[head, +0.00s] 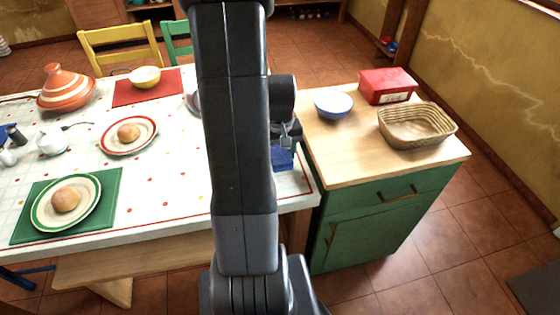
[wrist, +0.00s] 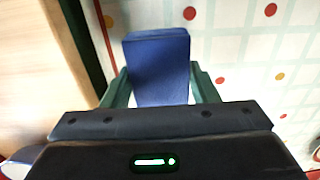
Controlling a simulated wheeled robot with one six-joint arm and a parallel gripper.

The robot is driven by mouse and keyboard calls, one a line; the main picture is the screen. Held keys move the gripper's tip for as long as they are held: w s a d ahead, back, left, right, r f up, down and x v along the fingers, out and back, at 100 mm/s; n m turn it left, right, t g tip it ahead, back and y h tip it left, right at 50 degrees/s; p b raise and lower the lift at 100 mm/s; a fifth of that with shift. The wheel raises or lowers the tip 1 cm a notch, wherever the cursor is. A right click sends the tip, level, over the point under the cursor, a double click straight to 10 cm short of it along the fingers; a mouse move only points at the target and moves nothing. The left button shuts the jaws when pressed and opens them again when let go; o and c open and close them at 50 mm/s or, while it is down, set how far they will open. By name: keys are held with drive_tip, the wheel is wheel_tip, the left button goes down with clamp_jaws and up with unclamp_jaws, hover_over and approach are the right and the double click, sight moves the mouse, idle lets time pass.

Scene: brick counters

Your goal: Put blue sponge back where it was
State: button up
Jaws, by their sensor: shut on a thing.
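The blue sponge (wrist: 158,72) is between the two fingers of my gripper (wrist: 160,88) in the wrist view, and the fingers are shut on its sides. In the head view the sponge (head: 282,158) shows just right of my arm, over the right end of the white dotted table (head: 165,185). My arm hides part of the sponge and most of my gripper there. I cannot tell whether the sponge touches the tabletop.
A green cabinet with a wooden top (head: 350,165) stands right of the table, bearing a blue-rimmed bowl (head: 334,106), a red box (head: 387,86) and a wicker basket (head: 418,126). Its front top is clear. Plates with bread (head: 128,133) and a tagine (head: 65,90) stand on the table.

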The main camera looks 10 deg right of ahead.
sight(280, 162)
drive_tip(key=shift+f, duration=1.7)
drive_tip(key=shift+f, duration=0.1)
drive_tip(key=shift+f+b, duration=0.15)
drive_tip(key=shift+b, duration=0.2)
drive_tip(key=o, duration=1)
wheel_tip(280, 162, up, 12)
drive_tip(key=shift+r+p, duration=0.25)
drive_tip(key=shift+p, duration=0.55)
drive_tip(key=shift+f, duration=0.1)
drive_tip(key=shift+f+b, duration=0.45)
drive_tip(key=shift+f, duration=3.7)
